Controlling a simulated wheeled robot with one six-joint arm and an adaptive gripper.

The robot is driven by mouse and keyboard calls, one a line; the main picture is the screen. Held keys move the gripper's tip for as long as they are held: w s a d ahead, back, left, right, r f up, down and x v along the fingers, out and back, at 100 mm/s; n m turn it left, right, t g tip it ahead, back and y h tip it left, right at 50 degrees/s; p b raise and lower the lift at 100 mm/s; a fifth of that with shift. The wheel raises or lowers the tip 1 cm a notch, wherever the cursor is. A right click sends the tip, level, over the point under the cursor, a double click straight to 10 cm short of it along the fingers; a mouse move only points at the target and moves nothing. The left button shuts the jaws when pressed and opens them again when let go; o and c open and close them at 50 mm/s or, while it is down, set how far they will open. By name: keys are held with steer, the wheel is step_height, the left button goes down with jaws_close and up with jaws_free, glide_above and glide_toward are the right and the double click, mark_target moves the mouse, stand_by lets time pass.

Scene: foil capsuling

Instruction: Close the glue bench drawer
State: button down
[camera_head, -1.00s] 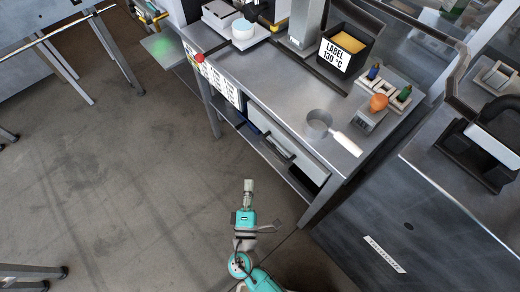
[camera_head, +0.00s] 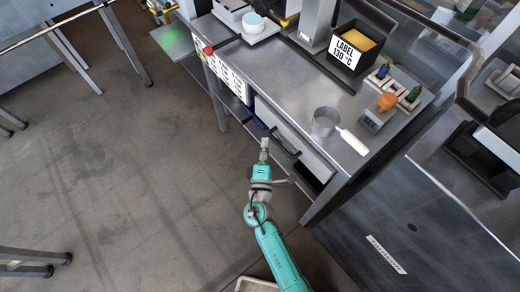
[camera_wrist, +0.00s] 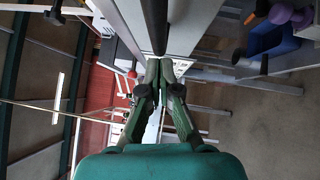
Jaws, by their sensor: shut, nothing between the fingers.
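The glue bench (camera_head: 275,85) has a grey drawer front (camera_head: 309,153) on its near side, with a dark bar handle (camera_head: 287,145). How far the drawer stands out is hard to tell from above. My gripper (camera_head: 264,145) is shut and empty, just left of the handle in the head view. In the wrist view, my gripper's closed fingertips (camera_wrist: 161,68) point at a pale grey panel with a dark bar (camera_wrist: 154,25) just beyond them. I cannot tell whether they touch it.
A metal pot (camera_head: 325,121) with a pale handle stands on the bench top near its front edge. A black labelled box (camera_head: 353,48) and a rack of small bottles (camera_head: 400,88) stand behind. A bench leg (camera_head: 322,199) is to the right. Open floor lies to the left.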

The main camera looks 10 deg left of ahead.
steer(key=shift+w, duration=0.1)
steer(key=w+d, duration=0.2)
steer(key=w, duration=0.1)
steer(key=shift+w+d, duration=0.1)
steer(key=shift+d, duration=0.25)
steer(key=shift+w+r, duration=0.1)
steer(key=shift+r, duration=0.05)
steer(key=shift+d, duration=0.1)
steer(key=shift+s+a, duration=0.2)
steer(key=shift+a, duration=0.05)
steer(key=s+a+f, duration=0.1)
steer(key=s+a, duration=0.1)
steer(key=s, duration=0.2)
glide_toward(274, 141)
steer(key=shift+s+a+f, duration=0.45)
steer(key=shift+a+f, duration=0.05)
steer(key=shift+a, duration=0.1)
steer(key=shift+s+a+f, duration=0.45)
steer(key=shift+a, duration=0.15)
